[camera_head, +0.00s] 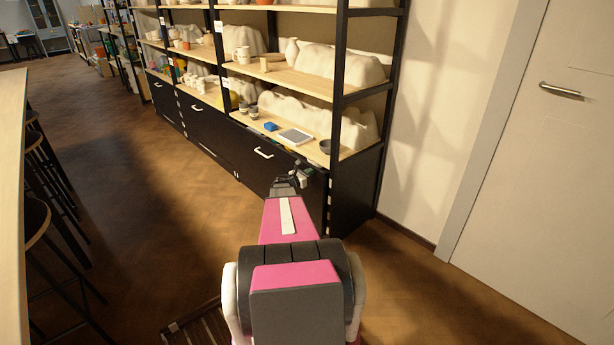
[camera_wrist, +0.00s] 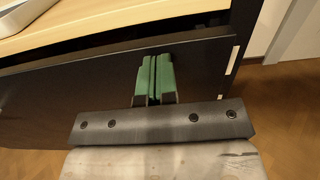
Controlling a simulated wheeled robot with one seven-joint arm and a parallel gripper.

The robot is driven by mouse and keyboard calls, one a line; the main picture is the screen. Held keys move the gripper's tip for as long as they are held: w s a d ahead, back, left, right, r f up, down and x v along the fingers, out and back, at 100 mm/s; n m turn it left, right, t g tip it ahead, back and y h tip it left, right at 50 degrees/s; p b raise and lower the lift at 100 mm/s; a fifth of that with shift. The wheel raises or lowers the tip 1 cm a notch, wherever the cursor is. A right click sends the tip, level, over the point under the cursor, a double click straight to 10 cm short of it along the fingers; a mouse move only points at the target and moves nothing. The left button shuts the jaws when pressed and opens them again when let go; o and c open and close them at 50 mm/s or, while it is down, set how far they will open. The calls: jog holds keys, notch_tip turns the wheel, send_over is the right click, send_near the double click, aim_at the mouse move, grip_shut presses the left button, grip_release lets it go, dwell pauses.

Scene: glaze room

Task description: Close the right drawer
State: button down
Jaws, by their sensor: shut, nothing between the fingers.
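The right drawer (camera_head: 250,165) is the black front at the near end of the low shelf unit, with a pale bar handle (camera_head: 264,153). In the wrist view its dark front (camera_wrist: 70,100) runs across the picture, with a narrow dark strip between its top edge and the wooden shelf. It seems to stand slightly out from the unit. My gripper (camera_head: 298,176) is at the right part of this front, right of the handle. In the wrist view its green fingers (camera_wrist: 155,77) are together, empty, and at or against the front. Exact contact is hard to tell.
The wooden shelf (camera_head: 350,150) above holds a white tablet-like slab (camera_head: 295,136), a blue block (camera_head: 270,126) and a dark bowl (camera_head: 326,147). A white door (camera_head: 540,180) stands at right. Stools (camera_head: 40,220) and a counter (camera_head: 12,150) line the left.

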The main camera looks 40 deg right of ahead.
aim_at(316, 170)
jog(key=d, duration=0.4)
jog(key=shift+w+d, duration=0.1)
jog(key=shift+w, duration=0.15)
jog(key=shift+d, duration=0.1)
jog(key=s+a, duration=0.1)
jog(key=a, duration=1.3)
jog(key=shift+s+a, duration=0.15)
jog(key=shift+a, duration=0.25)
